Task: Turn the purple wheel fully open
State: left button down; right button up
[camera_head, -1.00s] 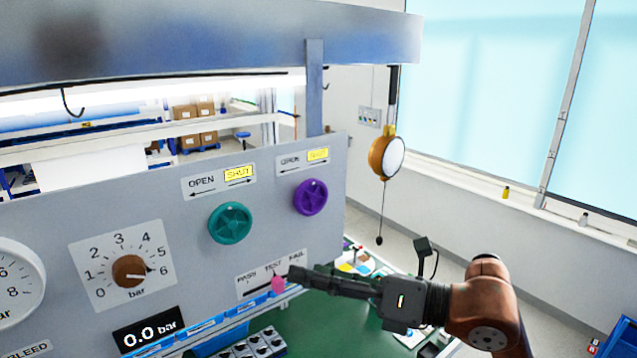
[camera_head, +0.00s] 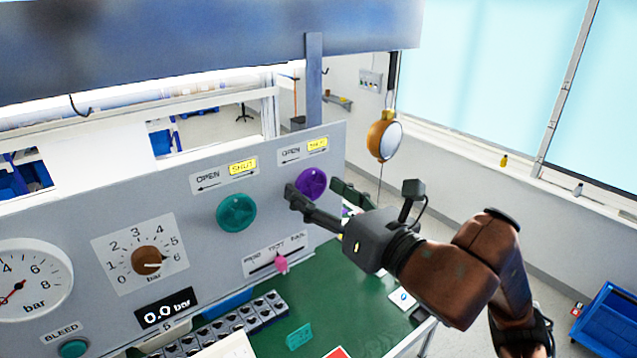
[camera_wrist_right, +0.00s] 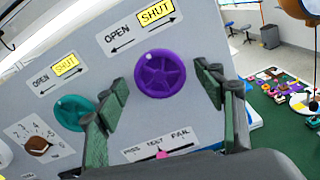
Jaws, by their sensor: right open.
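The purple wheel (camera_head: 312,181) is a round spoked knob on the grey panel, below a label with OPEN and a yellow-highlighted SHUT (camera_head: 317,144). It shows whole in the right wrist view (camera_wrist_right: 160,73), with a pale dot at its upper left rim. My right gripper (camera_head: 314,191) is open in front of the wheel. In the wrist view its two green-padded fingers (camera_wrist_right: 162,84) stand left and right of the wheel's lower half, apart from it as far as I can tell. The head view partly hides the wheel's lower left behind a finger. My left gripper is not in view.
A teal wheel (camera_head: 236,213) sits left of the purple one. A pink slider (camera_head: 281,263) is below, and a brown dial (camera_head: 146,260) and a gauge (camera_head: 30,281) are further left. A yellow hanging device (camera_head: 383,137) is behind right. The green bench top (camera_head: 345,290) lies below.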

jog(key=shift+w+a, duration=0.1)
jog(key=shift+w, duration=0.1)
jog(key=c, duration=1.2)
